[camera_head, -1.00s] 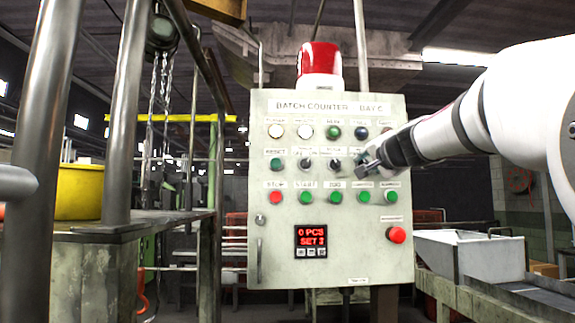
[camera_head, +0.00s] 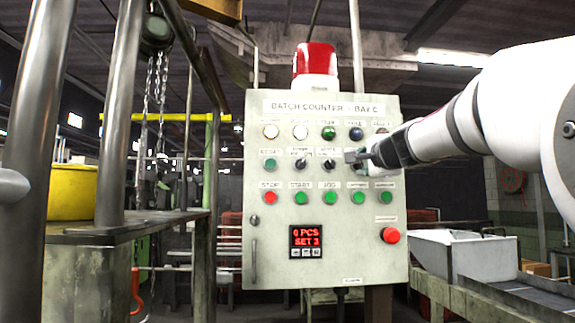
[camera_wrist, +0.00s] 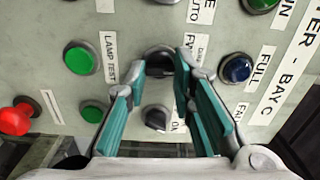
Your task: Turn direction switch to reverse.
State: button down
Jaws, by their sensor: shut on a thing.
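The direction switch (camera_wrist: 159,59) is a black knob on the grey panel, beside a label partly reading "DIR" and "FWD" in the wrist view. My gripper (camera_wrist: 161,64) has its two teal-padded fingers on either side of this knob and is shut on it. In the head view my gripper (camera_head: 357,157) is at the fourth place of the panel's second row and hides the switch. Which way the knob points is hard to tell.
The control panel (camera_head: 345,270) carries several close buttons and lamps. A black knob (camera_wrist: 156,118) marked "ON", the green lamp test button (camera_wrist: 80,58) and a blue lamp (camera_wrist: 237,68) surround the switch. A red mushroom button (camera_head: 390,235) sits lower right. A grey bin (camera_head: 465,258) stands right.

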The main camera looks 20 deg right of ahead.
jog(key=m+p, duration=0.1)
jog(key=m, duration=0.5)
jog(key=shift+f+m, duration=0.1)
jog(key=shift+m, duration=0.2)
dwell(0.5)
jog(key=c, duration=1.4)
grip_release()
jog(key=shift+o, duration=0.2)
jog(key=v, duration=1.2)
